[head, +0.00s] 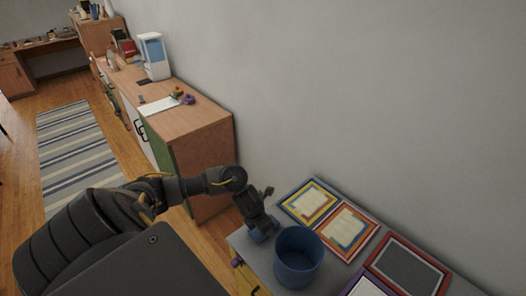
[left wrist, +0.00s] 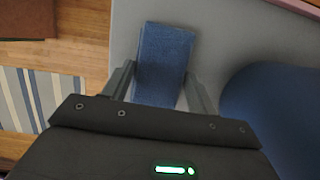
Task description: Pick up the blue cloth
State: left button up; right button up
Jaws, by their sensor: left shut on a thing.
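The blue cloth (left wrist: 165,55) is a folded dark blue rectangle between the two fingers of my left gripper (left wrist: 160,85) in the left wrist view. The fingers lie along its two long sides. In the head view my left gripper (head: 262,228) points down at the left part of the grey table (head: 243,241). A bit of the blue cloth (head: 262,235) shows under it there. The cloth is over or on the table; any gap beneath it is not clear. My right gripper is not in view.
A blue cylindrical bin (head: 298,262) stands on the table just right of my left gripper. Colourful framed pictures (head: 347,232) lie behind it by the wall. A wooden cabinet (head: 203,135) stands to the left, and a striped rug (head: 75,150) lies on the floor.

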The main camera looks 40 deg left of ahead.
pick_arm(q)
notch_tip(320, 180, up, 2)
jog(key=shift+w+r, duration=0.1)
jog(key=shift+r, duration=0.05)
jog(key=s+d+r+p, duration=0.5)
jog(key=s+r, duration=0.5)
jog(key=s, duration=0.3)
jog(key=shift+s+r+p, duration=0.15)
jog(key=shift+p, duration=0.65)
jog(key=shift+s, duration=0.1)
